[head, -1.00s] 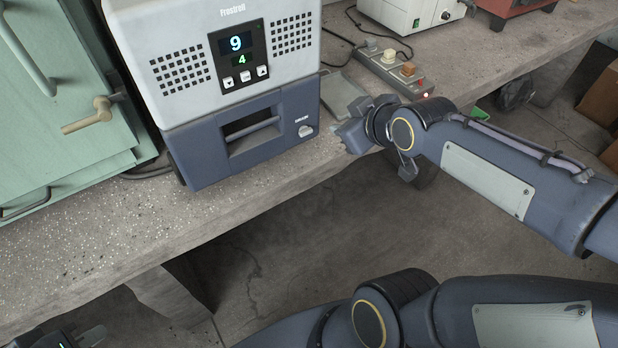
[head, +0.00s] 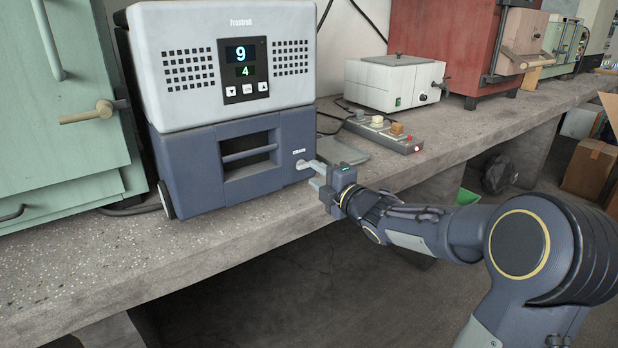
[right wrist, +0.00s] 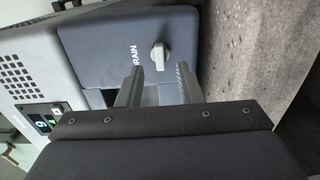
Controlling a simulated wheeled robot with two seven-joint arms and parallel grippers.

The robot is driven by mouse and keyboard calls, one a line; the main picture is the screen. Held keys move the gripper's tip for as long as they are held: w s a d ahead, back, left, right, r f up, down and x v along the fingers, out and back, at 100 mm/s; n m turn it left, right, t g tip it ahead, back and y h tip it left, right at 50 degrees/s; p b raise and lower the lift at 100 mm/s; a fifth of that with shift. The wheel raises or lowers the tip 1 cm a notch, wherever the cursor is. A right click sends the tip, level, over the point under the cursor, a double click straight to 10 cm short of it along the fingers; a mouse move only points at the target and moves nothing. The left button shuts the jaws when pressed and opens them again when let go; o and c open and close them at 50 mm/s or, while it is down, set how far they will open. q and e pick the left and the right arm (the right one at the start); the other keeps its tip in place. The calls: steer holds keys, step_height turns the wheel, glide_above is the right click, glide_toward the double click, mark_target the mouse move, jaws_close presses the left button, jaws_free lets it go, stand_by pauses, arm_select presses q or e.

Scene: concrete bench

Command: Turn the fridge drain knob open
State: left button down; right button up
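The fridge (head: 222,66) is a pale grey box with a blue-grey lower front, lit with a 9 and a 4. Its drain knob (head: 301,164) is a small light knob at the right of the lower front, beside a drain label. In the right wrist view the knob (right wrist: 160,55) shows as a pale grip bar on a round base. My right gripper (head: 315,174) is open in front of the knob. In the right wrist view its fingers (right wrist: 158,80) stand apart, with the knob beyond the gap and nothing between them. My left gripper is not in view.
A green cabinet (head: 55,150) with a wooden-grip handle stands left of the fridge. A switch strip (head: 383,131), a white box device (head: 393,82) and a red oven (head: 440,40) are to the right. The concrete bench (head: 190,232) is bare along its front.

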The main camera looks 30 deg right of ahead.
mark_target(305, 167)
steer(key=shift+w+a, duration=0.2)
steer(key=shift+w, duration=1.75)
jaws_close()
